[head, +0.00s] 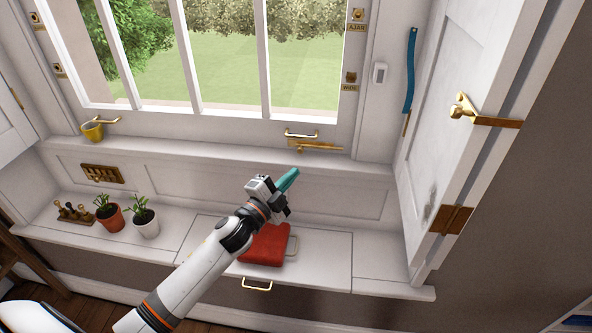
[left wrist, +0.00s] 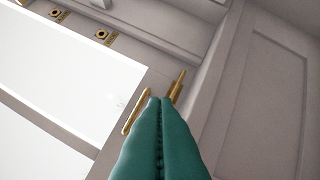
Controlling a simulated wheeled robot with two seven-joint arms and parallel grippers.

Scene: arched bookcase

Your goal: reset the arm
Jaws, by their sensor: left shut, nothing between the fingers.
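My left arm reaches up from the bottom of the head view over the window seat. My left gripper (head: 288,179) has teal fingers and points up and to the right, toward the panelled wall below the window sill. In the left wrist view its fingers (left wrist: 160,105) lie closed against each other with nothing between them. They appear in front of the window's brass handle (left wrist: 138,110) and brass stay (left wrist: 177,86). My right gripper is in neither view.
A red folded cloth or cushion (head: 263,246) lies on the window seat (head: 320,262) beneath my arm. Two potted plants (head: 145,222) stand to the left. An open white shutter door (head: 440,120) with brass fittings bounds the right side.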

